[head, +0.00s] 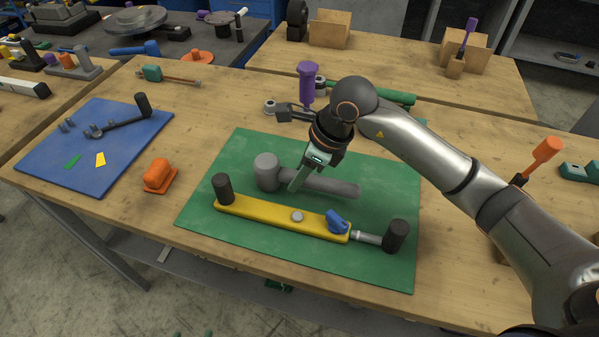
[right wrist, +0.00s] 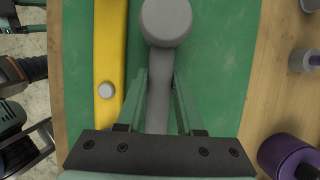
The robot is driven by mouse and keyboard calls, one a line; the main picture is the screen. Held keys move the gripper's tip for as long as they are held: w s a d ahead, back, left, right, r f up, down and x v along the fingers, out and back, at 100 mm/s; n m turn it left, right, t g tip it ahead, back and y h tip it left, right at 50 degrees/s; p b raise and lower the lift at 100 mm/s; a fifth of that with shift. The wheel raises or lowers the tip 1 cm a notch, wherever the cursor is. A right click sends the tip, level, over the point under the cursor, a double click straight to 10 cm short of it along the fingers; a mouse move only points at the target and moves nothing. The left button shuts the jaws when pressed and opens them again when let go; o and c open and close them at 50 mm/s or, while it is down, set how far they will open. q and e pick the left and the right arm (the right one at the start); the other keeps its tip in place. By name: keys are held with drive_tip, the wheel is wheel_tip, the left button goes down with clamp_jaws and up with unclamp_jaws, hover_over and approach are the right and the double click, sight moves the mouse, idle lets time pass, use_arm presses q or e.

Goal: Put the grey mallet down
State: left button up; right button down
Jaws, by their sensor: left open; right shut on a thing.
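The grey mallet (head: 335,188) is level over the green mat (head: 390,175), its round head to the left and its handle to the right. I cannot tell whether it touches the mat or hangs just above it. My right gripper (head: 294,188) points down and is shut on the handle close to the head. In the right wrist view, the mallet (right wrist: 166,22) shows with its handle between the two green fingers (right wrist: 160,88). My left gripper (head: 193,334) shows only its two green fingertips at the bottom edge, apart and empty, in front of the table.
A yellow bar (head: 270,217) with a blue lever lies just in front of the mallet, between two dark posts. A purple-handled tool (head: 308,85) stands behind. An orange object (head: 158,175) and a blue mat (head: 60,150) are left. The green mat's right part is clear.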

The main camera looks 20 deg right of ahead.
sight(323, 180)
drive_tip(key=c, duration=0.5)
unclamp_jaws()
drive_tip(key=shift+f, duration=0.1)
drive_tip(key=shift+c, duration=0.2)
drive_tip(key=shift+r+p, duration=0.3)
drive_tip(key=v, duration=1.1)
drive_tip(key=shift+s+d+r+b, duration=0.2)
drive_tip(key=shift+r+b, duration=0.15)
drive_tip(key=shift+b, duration=0.05)
drive_tip(key=shift+s+f, duration=0.1)
